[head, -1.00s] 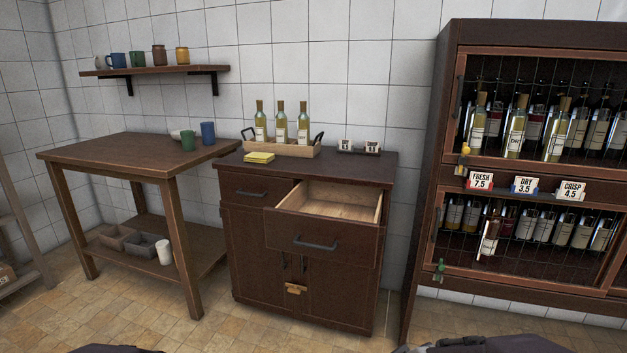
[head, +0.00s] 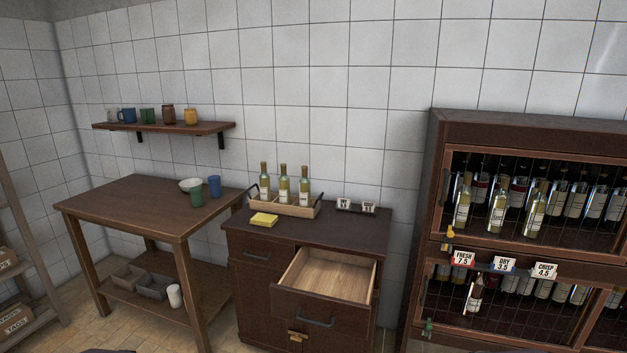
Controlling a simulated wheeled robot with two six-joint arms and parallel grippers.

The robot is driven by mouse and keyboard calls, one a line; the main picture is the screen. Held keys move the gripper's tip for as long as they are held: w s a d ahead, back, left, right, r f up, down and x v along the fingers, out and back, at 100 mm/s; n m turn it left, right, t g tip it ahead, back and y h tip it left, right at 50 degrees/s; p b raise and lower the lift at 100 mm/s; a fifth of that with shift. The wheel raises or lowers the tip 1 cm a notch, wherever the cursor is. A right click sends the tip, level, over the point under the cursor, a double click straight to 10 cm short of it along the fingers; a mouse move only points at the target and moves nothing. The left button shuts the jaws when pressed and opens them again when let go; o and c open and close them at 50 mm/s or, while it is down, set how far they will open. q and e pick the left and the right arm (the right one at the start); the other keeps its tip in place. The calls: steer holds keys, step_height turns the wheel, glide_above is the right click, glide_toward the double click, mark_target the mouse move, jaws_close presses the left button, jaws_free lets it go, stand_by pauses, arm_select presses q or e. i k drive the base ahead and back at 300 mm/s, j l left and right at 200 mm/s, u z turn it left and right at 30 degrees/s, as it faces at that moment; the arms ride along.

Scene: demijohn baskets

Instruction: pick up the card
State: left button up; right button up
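Three price cards stand along the middle rail of the wine rack at the right: a red-edged FRESH 7.5 card (head: 462,258), a blue-edged DRY 3.5 card (head: 503,265) and a CRISP 4.5 card (head: 544,270). Two small white cards, one at the left (head: 344,203) and one at the right (head: 368,207), stand in a dark holder at the back right of the cabinet top. Their print is too small to read. Which card the task means cannot be told. Neither of my grippers is in view.
The cabinet's upper right drawer (head: 325,280) is pulled out and looks empty. A wooden tray (head: 291,210) with three bottles and a yellow pad (head: 264,219) sit on the cabinet. A table (head: 135,205) stands left; the wine rack (head: 432,190) stands right.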

mark_target(543, 269)
steer(key=z, duration=1.55)
